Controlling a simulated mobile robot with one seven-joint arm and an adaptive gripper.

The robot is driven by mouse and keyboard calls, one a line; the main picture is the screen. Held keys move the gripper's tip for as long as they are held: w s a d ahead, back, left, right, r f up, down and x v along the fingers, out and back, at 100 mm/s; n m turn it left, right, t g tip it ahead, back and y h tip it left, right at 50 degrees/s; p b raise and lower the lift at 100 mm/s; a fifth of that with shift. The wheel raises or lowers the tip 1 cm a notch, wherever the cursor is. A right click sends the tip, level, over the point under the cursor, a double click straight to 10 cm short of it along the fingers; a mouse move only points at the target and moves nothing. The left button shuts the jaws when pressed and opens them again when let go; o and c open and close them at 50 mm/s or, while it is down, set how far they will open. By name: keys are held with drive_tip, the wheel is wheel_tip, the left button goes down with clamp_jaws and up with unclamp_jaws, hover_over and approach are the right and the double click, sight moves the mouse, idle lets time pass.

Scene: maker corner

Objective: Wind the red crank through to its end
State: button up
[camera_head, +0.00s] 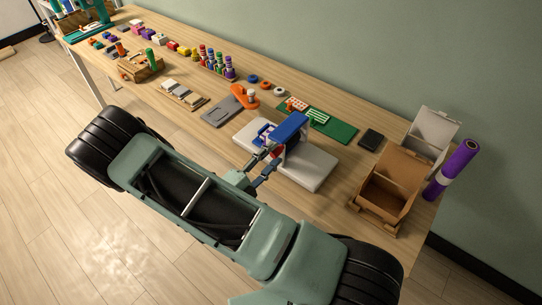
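A device with a white base (315,171) and a blue upper part (289,127) stands near the table's front edge. The picture is too small to tell whether the fingers touch or hold the crank.
Left of the device lie a grey plate (222,112) and an orange item (241,97). Behind it is a green board (337,129). A black block (370,139), an open cardboard box (378,197) and a purple roll (457,163) are at right. A wall runs behind the table.

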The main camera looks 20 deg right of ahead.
drive_tip(key=v, duration=1.2)
